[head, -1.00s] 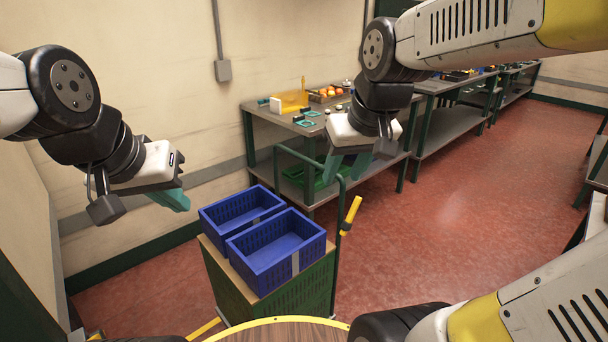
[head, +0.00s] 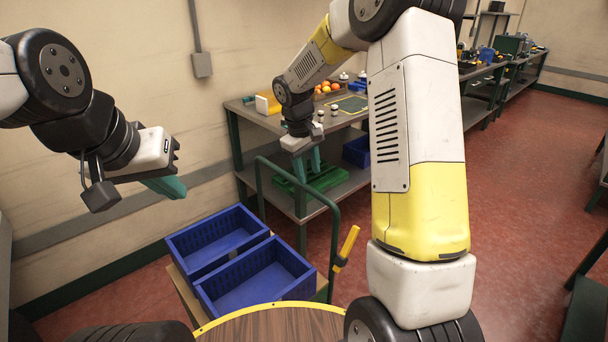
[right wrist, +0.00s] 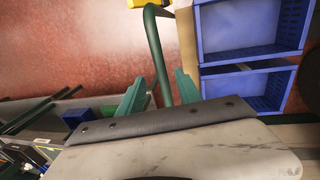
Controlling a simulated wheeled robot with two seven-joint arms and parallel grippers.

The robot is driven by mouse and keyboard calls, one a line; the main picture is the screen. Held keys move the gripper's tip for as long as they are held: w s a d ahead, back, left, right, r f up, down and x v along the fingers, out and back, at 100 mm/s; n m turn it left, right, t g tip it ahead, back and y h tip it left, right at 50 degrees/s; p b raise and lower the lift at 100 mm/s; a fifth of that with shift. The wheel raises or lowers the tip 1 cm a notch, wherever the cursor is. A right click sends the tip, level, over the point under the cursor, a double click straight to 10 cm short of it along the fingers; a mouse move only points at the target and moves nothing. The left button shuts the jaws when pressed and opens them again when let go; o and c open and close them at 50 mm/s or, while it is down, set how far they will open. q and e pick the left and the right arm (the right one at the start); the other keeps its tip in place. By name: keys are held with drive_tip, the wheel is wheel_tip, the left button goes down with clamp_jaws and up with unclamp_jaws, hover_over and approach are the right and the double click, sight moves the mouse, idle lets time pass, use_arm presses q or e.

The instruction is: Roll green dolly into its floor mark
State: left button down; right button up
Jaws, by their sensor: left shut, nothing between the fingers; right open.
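The green dolly's tall tubular handle (head: 334,215) stands at the right of two blue crates (head: 290,262), which rest on its tan top (head: 183,291). A yellow piece (head: 347,245) sits on the handle's upright. My right gripper (head: 308,165) is open, pointing down near the top bar of the handle. In the right wrist view the handle (right wrist: 155,50) appears between my open fingers (right wrist: 158,92), not gripped; I cannot tell the depth. My left gripper (head: 168,187) is shut and empty, left of the crates in the air. No floor mark can be made out.
A workbench (head: 250,112) with oranges (head: 328,88) stands behind the dolly, a green crate (head: 312,180) on its lower shelf. The wall is at the left. Red floor (head: 515,220) is open at the right.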

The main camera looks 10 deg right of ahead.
sight(312, 189)
drive_tip(key=f, duration=0.4)
drive_tip(key=d+f, duration=0.1)
drive_tip(key=f, duration=0.1)
drive_tip(key=shift+w+f, duration=0.2)
drive_tip(key=shift+w, duration=0.1)
clamp_jaws()
drive_tip(key=shift+r, duration=0.1)
idle(1.0)
